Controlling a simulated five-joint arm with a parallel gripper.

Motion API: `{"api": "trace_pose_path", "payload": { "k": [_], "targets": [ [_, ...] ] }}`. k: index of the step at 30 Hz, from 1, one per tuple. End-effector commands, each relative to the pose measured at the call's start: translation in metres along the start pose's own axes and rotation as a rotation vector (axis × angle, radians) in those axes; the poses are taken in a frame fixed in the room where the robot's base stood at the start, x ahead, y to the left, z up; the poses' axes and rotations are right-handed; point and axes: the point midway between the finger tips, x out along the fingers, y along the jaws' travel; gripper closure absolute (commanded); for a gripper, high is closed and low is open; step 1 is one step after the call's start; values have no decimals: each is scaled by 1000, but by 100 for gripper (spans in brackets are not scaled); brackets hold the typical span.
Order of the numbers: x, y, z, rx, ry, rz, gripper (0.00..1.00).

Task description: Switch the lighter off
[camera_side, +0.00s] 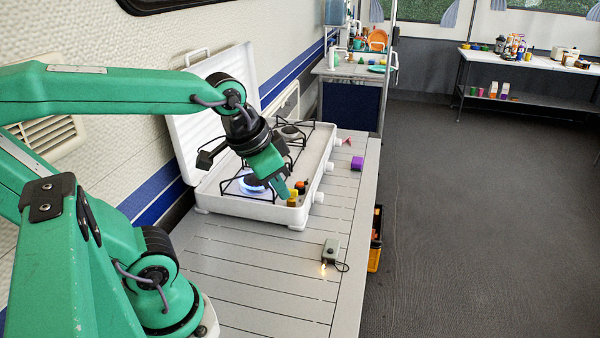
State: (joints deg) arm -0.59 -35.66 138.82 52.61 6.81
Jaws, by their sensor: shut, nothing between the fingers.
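My gripper (284,192) is shut and empty. It points down over the near right part of the camping stove, up and to the left of the lighter and apart from it.
The white stove (225,207) has its lid raised and a blue flame at the near burner (253,184). The table's near part is clear.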

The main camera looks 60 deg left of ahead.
Motion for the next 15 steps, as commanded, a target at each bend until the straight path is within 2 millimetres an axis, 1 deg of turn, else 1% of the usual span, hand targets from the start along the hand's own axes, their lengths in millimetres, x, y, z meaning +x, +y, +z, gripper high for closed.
{"api": "trace_pose_path", "payload": {
  "k": [8, 15],
  "targets": [
    [16, -6, -25, 136, -87, 12, 100],
    [35, -12, -45, 254, -160, 34, 100]
  ]
}}
